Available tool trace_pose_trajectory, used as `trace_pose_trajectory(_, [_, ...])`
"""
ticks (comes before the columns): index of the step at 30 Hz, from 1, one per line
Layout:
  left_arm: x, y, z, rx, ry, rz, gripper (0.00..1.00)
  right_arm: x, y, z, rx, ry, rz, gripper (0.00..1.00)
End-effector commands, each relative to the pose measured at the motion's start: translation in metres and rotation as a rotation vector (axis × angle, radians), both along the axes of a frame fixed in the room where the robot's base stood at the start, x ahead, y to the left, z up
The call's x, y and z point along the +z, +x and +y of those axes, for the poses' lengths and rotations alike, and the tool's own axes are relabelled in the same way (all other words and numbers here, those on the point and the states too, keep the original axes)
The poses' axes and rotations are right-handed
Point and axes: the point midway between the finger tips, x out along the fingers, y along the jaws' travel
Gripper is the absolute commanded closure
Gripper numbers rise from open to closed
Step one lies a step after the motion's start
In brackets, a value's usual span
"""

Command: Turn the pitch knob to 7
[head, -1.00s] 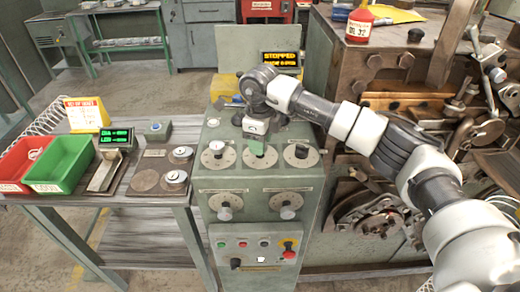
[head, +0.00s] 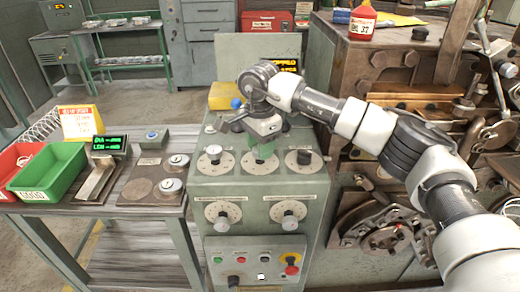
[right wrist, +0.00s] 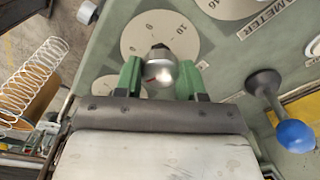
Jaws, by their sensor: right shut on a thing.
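The green-grey coiler panel (head: 235,188) has three round dials in its upper row. My right gripper (head: 262,152) comes down onto the middle dial (head: 260,167). In the right wrist view its green fingertips (right wrist: 158,78) are shut on a silver round knob (right wrist: 159,74) with a dark top. The knob's dial plate (right wrist: 138,36) shows 0 and 10 behind it. The gripper hides part of this dial, and I cannot read its setting or name label. The dial beside it (right wrist: 225,6) has a label ending in "AMETER". My left gripper is not in view.
Other knobs stand close by: the upper left (head: 215,152), the upper right (head: 304,157) and two lower ones. A blue-ball lever (right wrist: 285,125) rises near the gripper. A green bin (head: 50,170) and a lit display (head: 110,144) stand on the left bench.

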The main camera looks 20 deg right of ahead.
Motion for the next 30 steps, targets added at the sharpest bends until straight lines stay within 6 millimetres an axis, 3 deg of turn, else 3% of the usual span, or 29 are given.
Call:
trace_pose_trajectory(15, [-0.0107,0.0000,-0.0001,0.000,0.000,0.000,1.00,0.0015,0.0008,-0.0002,0.351,0.003,-0.004,0.84])
trace_pose_trajectory(30, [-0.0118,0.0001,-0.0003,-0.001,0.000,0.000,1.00,0.0020,0.0007,-0.0002,0.425,0.001,-0.004,0.84])
